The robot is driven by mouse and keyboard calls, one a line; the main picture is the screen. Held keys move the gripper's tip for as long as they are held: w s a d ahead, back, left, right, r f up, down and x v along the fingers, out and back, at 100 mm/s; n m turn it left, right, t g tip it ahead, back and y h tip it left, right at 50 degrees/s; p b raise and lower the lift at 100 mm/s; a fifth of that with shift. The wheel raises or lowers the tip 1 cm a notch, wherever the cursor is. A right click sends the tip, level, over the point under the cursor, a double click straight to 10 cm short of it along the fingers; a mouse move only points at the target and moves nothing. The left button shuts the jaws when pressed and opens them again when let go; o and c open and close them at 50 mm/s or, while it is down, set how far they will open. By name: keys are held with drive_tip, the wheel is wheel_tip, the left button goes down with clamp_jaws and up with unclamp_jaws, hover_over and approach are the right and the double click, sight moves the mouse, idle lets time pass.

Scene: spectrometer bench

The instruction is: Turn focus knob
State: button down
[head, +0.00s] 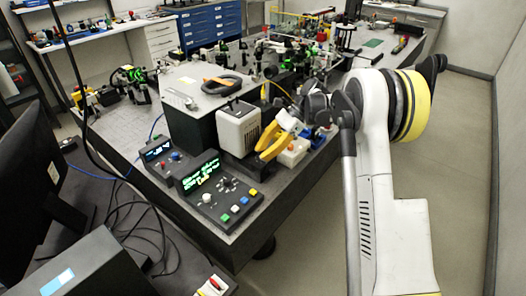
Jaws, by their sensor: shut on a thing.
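My gripper (263,143) has yellow fingers and reaches in from the right. Its tips are at the right side of a white-grey box-shaped instrument (238,130) on the bench. The fingers are shut on a small part there, which I take to be the focus knob. The knob itself is hidden by the fingers, so its shape and angle cannot be told.
A dark control unit (216,193) with a green display, knobs and coloured buttons stands at the bench front, with a smaller display unit (162,155) beside it. A small white box (292,155) sits right of my fingers. Optics crowd the bench behind. Floor is clear at right.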

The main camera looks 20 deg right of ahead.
drive_tip(key=shift+n+g, duration=0.8)
drive_tip(key=shift+n, duration=0.3)
drive_tip(key=c, duration=1.3)
unclamp_jaws()
drive_tip(key=v, duration=0.7)
drive_tip(key=shift+r, duration=0.2)
